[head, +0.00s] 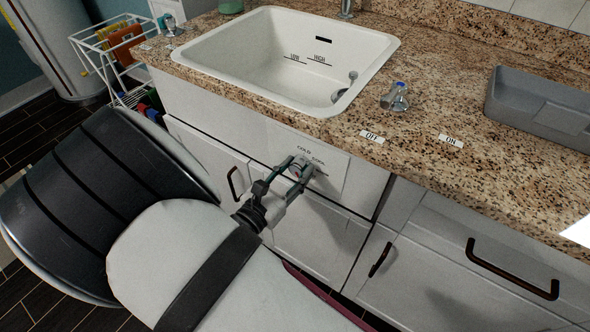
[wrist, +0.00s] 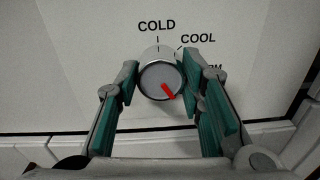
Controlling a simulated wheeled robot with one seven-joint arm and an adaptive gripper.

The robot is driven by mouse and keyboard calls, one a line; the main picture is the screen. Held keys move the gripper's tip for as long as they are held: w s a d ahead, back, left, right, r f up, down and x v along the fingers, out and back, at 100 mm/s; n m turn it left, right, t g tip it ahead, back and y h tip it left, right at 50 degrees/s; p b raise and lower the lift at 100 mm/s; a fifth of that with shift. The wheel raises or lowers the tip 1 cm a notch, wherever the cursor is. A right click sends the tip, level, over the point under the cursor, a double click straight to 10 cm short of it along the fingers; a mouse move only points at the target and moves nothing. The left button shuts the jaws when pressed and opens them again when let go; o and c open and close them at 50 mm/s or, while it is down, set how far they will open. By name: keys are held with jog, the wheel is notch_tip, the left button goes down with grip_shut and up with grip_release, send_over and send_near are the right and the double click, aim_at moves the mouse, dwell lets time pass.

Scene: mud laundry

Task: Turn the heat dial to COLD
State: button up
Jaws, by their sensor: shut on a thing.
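The heat dial (wrist: 158,80) is a round knob with a grey face and a metallic rim on a white panel (wrist: 90,45). Its red pointer is turned to the lower right. COLD is printed straight above the dial and COOL to its upper right; a third label, ending in "RM", is partly hidden by a finger. My gripper (wrist: 161,70) has its teal-padded fingers on both sides of the dial and is shut on it. In the head view, my gripper (head: 298,164) reaches the panel below the sink, and the dial is mostly hidden between the fingers.
A white sink (head: 230,65) is set in the speckled granite counter (head: 440,165) above the panel. A tap handle (head: 395,97) stands by OFF and ON labels. A grey tray (head: 545,100) is at right. Cabinet handles (head: 512,268) stick out below.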

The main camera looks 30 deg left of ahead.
jog(key=shift+n, duration=0.4)
jog(key=n+p, duration=0.2)
jog(key=shift+n, duration=0.4)
jog(key=n+p, duration=0.2)
jog(key=n, duration=0.2)
jog(key=shift+n, duration=0.3)
jog(key=n+p, duration=0.1)
jog(key=n, duration=0.2)
jog(key=shift+n, duration=0.3)
jog(key=n+p, duration=0.1)
jog(key=n, duration=0.3)
jog(key=shift+s+f+n+p, duration=0.1)
jog(key=shift+n+p, duration=0.25)
jog(key=shift+n, duration=0.05)
jog(key=n, duration=0.3)
jog(key=shift+n+y+p, duration=0.3)
jog(key=shift+p, duration=0.1)
jog(key=n, duration=0.4)
jog(key=shift+p, duration=0.4)
jog(key=n+p, duration=0.1)
jog(key=n, duration=0.5)
jog(key=shift+d+n, duration=0.1)
jog(key=shift+n, duration=0.2)
